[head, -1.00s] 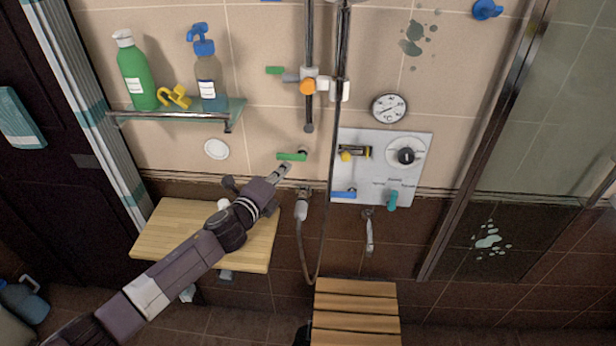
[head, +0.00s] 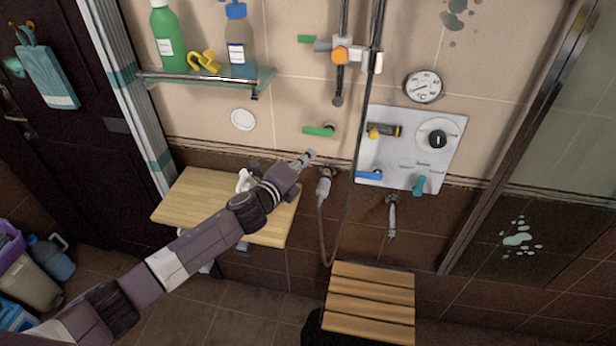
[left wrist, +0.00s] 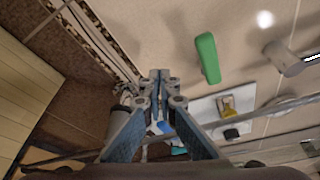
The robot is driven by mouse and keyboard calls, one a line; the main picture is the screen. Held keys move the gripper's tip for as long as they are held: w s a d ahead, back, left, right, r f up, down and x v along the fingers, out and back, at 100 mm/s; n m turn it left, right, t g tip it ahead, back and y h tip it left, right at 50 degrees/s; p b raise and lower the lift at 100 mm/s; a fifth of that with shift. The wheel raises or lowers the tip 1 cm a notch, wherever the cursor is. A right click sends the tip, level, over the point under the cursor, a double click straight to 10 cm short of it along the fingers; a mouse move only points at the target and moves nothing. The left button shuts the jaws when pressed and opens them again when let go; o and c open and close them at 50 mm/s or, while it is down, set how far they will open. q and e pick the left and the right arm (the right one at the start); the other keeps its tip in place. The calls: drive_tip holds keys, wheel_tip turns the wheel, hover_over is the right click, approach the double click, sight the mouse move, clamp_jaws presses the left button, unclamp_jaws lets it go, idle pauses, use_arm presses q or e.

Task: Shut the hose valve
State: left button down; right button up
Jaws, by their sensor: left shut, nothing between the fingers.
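A green lever handle (head: 320,130) sits on the tiled wall and points left, roughly level. Below it, a hose outlet (head: 324,184) with a grey hose hangs on the wall. I cannot tell for certain which of these is called the hose valve. My left gripper (head: 307,157) is shut and empty, just below the green handle and above left of the hose outlet, apart from the handle. In the left wrist view the shut fingertips (left wrist: 160,76) show left of the green handle (left wrist: 208,58), with a clear gap. My right gripper is not in view.
A white panel (head: 400,150) with a dial, yellow, blue and teal handles is to the right. A second green lever (head: 307,39) is on the shower rail above. A wooden shelf (head: 185,205) lies under my arm; a slatted seat (head: 370,300) stands below.

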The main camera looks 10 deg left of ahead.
use_arm(q)
drive_tip(key=s+r+b, duration=0.1)
drive_tip(key=s+r, duration=0.2)
drive_tip(key=s, duration=0.6)
drive_tip(key=s+a+f+n+g+y, duration=0.2)
drive_tip(key=s+f+n+g, duration=0.2)
drive_tip(key=s+f+n, duration=0.55)
drive_tip(key=s+a+f+n+g+y, duration=0.15)
drive_tip(key=s+f+n+g, duration=0.35)
drive_tip(key=s, duration=1)
drive_tip(key=s+a+f+n+g+y, duration=0.1)
drive_tip(key=s+a+f+n+g, duration=0.2)
drive_tip(key=s+n, duration=0.75)
drive_tip(key=s+f+m+g+b, duration=0.1)
drive_tip(key=s+f, duration=0.1)
drive_tip(key=f, duration=1.3)
drive_tip(key=s+f+b, duration=0.1)
drive_tip(key=s+f, duration=0.1)
drive_tip(key=f, duration=1.3)
drive_tip(key=s+a+f+g, duration=0.1)
drive_tip(key=s+a+f, duration=0.1)
drive_tip(key=s+f, duration=1.4)
drive_tip(key=shift+s+m+g+b, duration=0.3)
drive_tip(key=shift+s+b, duration=0.1)
drive_tip(key=shift+b, duration=0.05)
